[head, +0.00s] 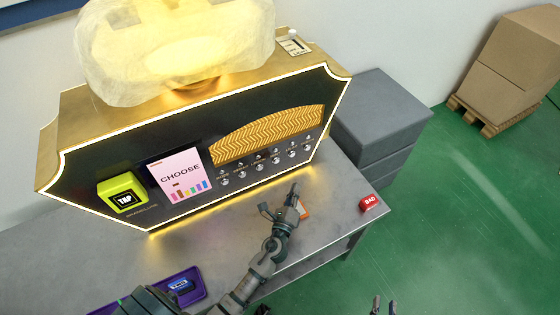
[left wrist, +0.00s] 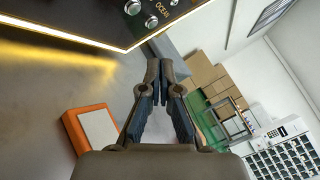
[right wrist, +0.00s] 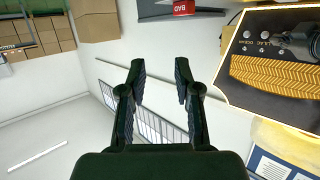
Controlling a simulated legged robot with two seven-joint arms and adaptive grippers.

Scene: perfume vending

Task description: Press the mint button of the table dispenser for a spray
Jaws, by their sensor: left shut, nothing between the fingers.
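The table dispenser (head: 130,155) has a black front with a glowing gold edge, a wavy gold panel and a row of small silver buttons (head: 258,170) below it. The labels are too small in the head view to pick out mint. In the left wrist view the dispenser's lower corner shows silver buttons (left wrist: 151,21) and a label reading OCEAN. My left gripper (head: 295,188) is shut and empty, in front of the panel's right part, apart from the buttons. It also shows in the left wrist view (left wrist: 160,66). My right gripper (right wrist: 160,75) is open and empty, at the head view's bottom edge (head: 382,303).
An orange and white box (left wrist: 95,130) lies on the table (head: 215,225) beside my left gripper. A red BAD block (head: 370,204) sits near the table's right edge. A purple tray (head: 195,278) is at the front. A grey cabinet (head: 380,115) stands behind right.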

